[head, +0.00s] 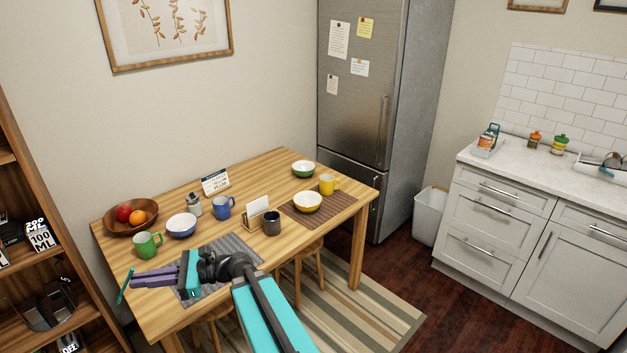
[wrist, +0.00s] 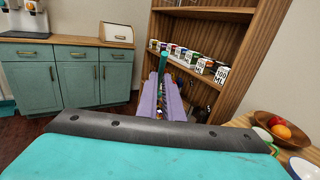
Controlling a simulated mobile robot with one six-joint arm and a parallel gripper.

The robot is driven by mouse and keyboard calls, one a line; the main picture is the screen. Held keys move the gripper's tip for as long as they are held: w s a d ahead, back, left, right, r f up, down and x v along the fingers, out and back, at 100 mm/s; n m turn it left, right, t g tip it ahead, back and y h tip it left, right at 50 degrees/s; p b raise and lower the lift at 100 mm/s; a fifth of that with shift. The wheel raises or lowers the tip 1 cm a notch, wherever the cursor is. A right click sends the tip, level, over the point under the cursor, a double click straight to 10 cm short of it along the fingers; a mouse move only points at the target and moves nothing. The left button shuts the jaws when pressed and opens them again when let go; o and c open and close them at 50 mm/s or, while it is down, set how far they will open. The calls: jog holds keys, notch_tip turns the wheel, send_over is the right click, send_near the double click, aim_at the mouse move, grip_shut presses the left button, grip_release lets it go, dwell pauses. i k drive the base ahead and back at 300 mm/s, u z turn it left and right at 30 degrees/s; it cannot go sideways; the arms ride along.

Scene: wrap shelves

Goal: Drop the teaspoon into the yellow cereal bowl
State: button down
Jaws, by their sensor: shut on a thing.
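My gripper (head: 136,279) is over the near left edge of the table, its purple fingers pointing left. It is shut on the teaspoon (head: 124,288), a thin teal-green piece sticking out across the fingertips. In the wrist view the teaspoon (wrist: 163,63) shows at the ends of the purple fingers (wrist: 165,82); its full shape is hard to make out. The yellow cereal bowl (head: 308,207) with a white inside stands upright on a brown placemat at the right of the table, well away from my gripper. It looks empty.
A green mug (head: 147,246), blue bowl (head: 181,231), blue mug (head: 223,209), dark mug (head: 271,223) and napkin holder (head: 256,211) stand between. A yellow mug (head: 328,186) and green bowl (head: 303,172) are near the yellow bowl. A shelf unit (wrist: 215,45) stands at left.

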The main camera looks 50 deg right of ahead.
aim_at(315, 209)
jog(key=u, duration=0.55)
jog(key=k, duration=0.2)
jog(key=z, duration=2.1)
jog(key=i, duration=1.05)
jog(key=u, duration=0.35)
